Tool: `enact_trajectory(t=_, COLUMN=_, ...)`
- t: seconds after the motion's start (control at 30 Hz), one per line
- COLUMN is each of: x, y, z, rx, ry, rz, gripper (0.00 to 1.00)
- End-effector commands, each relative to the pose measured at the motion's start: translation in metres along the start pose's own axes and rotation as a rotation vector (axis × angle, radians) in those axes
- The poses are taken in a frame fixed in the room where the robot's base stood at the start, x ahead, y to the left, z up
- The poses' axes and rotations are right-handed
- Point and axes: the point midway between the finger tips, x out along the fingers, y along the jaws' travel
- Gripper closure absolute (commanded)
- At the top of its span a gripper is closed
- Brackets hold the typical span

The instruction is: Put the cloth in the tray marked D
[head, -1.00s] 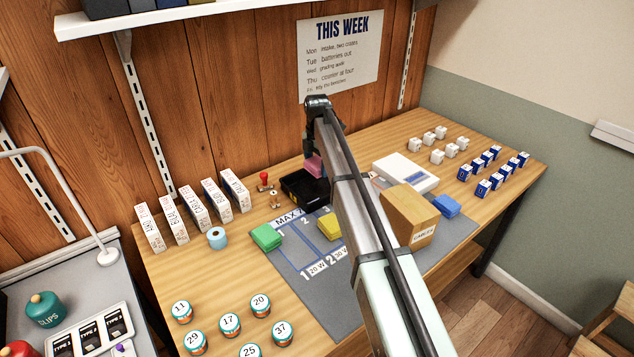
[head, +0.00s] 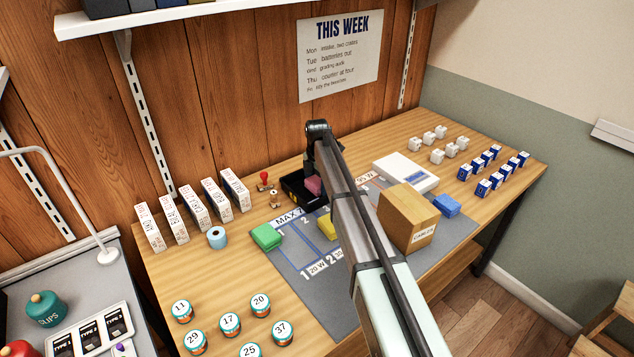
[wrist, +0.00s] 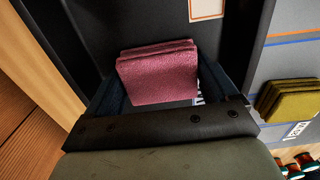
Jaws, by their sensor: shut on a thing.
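A pink folded cloth (head: 313,187) is held at the end of my arm, at the black tray (head: 291,183) near the back of the bench. In the wrist view the pink cloth (wrist: 158,76) sits between the two fingers of my gripper (wrist: 165,88), which is shut on it. Dark tray surfaces (wrist: 112,35) surround it there, with an orange-edged white label beyond. I cannot read a letter on the tray. Whether the cloth touches the tray floor is not clear. My arm hides part of the bench and of the gripper.
Green (head: 266,237) and yellow (head: 327,227) folded pieces lie on the grey mat (head: 290,262). A cardboard box (head: 407,218), a white device (head: 405,175) and a blue folded piece (head: 447,205) stand right of my arm. A red-topped stamp (head: 264,180) stands left of the tray.

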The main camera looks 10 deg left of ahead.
Motion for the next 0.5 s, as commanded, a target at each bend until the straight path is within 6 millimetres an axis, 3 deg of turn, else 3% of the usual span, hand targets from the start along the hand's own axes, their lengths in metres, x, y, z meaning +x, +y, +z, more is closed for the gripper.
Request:
enact_trajectory(t=0.07, x=0.0022, y=-0.0001, z=0.0, rx=0.0, ry=0.0, rz=0.0, gripper=0.42)
enact_trajectory(t=0.1, x=0.0024, y=-0.0001, z=0.0, rx=0.0, ry=0.0, rz=0.0, gripper=0.11)
enact_trajectory(t=0.2, x=0.0021, y=0.0, z=-0.0001, rx=0.0, ry=0.0, rz=0.0, gripper=0.02)
enact_trajectory(t=0.5, x=0.0002, y=0.0001, z=0.0001, rx=0.0, ry=0.0, rz=0.0, gripper=0.0)
